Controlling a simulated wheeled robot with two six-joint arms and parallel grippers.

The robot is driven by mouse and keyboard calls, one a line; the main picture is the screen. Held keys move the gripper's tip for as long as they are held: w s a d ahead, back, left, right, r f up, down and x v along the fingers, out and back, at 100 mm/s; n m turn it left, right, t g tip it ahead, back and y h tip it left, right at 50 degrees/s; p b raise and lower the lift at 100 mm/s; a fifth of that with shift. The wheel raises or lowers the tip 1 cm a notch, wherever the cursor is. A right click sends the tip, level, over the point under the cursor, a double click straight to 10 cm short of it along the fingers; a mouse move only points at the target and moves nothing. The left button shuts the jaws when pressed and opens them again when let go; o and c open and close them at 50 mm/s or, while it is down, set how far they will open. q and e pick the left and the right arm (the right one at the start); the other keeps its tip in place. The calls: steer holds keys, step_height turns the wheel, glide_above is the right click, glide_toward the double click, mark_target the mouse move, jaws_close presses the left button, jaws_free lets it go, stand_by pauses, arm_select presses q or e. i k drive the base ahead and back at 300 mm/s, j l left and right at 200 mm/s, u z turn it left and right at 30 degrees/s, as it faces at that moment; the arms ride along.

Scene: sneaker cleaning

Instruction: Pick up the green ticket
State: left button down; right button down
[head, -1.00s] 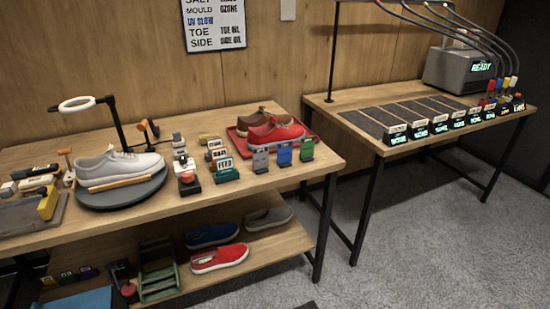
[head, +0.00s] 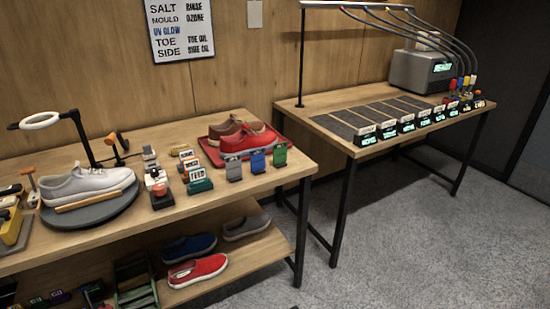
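The green ticket (head: 280,155) stands upright near the front right corner of the left workbench. It is the rightmost of three tickets in a row, next to the blue ticket (head: 257,161) and the grey ticket (head: 233,168). The red tray (head: 207,152) with a red shoe (head: 248,140) and a brown shoe lies just behind them. Neither of my grippers is in view.
Shoes lie on the lower shelf (head: 215,285). A second table (head: 318,108) with a machine (head: 421,71) stands at the right. Grey floor (head: 390,230) in front is clear.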

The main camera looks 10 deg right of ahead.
mark_target(280, 150)
steer(key=i+l, duration=0.2)
steer(key=l, duration=0.15)
steer(key=i+l+u, duration=0.15)
steer(key=l, duration=0.15)
steer(key=i+l, duration=0.15)
steer(key=l, duration=0.2)
steer(key=i+l+u, duration=0.15)
steer(key=l, duration=0.2)
steer(key=i+l, duration=0.15)
steer(key=l, duration=0.25)
steer(key=i+l+u, duration=0.15)
steer(key=l, duration=0.2)
steer(key=i+l, duration=0.1)
steer(key=l, duration=0.25)
steer(key=i+u, duration=0.05)
